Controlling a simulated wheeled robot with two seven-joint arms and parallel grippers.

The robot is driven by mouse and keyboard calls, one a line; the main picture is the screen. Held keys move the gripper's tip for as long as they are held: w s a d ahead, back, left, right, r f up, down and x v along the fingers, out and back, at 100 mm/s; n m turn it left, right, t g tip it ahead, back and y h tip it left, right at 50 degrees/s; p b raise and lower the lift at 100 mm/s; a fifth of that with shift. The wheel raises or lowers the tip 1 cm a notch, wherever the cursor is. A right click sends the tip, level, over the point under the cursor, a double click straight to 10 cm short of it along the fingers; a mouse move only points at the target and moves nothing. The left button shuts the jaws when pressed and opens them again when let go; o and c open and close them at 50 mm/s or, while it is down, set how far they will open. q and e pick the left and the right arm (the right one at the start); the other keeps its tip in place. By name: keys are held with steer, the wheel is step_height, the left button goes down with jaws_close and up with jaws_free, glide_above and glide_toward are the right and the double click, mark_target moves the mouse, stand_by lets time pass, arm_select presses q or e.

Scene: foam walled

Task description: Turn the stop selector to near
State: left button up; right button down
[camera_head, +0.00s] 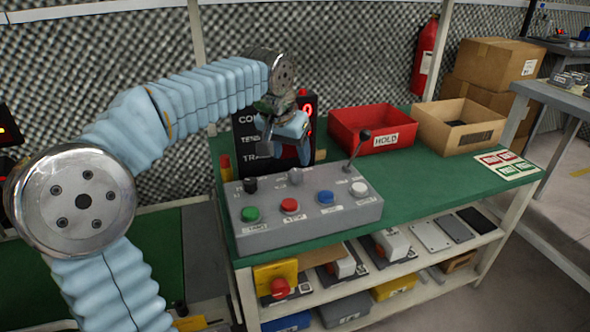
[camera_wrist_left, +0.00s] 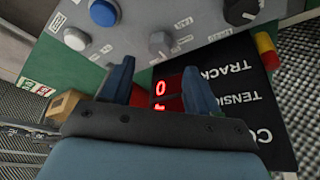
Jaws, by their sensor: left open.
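A grey control box (camera_head: 330,212) stands on the green bench top. At its back edge are a black knob (camera_head: 250,185) and a grey knob (camera_head: 295,176); I cannot read which is the stop selector. The grey knob (camera_wrist_left: 160,44) also shows in the left wrist view, beyond and between my fingertips, with the black knob (camera_wrist_left: 240,10) to its right. My left gripper (camera_head: 288,148) is open and empty above the back of the box, apart from both knobs. The grey knob's pointer setting is too small to read. My right gripper is not in view.
The box also carries green (camera_head: 250,214), red (camera_head: 289,205), blue (camera_head: 325,198) and white (camera_head: 359,189) buttons and a lever (camera_head: 357,150). Behind stands a black display board (camera_head: 247,132). A red HOLD bin (camera_head: 377,128) and a cardboard bin (camera_head: 460,126) sit to the right.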

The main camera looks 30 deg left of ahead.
mark_target(296, 171)
arm_select(q)
steer(key=x, duration=0.6)
steer(key=shift+w+f, duration=0.1)
steer(key=shift+f, duration=0.15)
steer(key=c, duration=1)
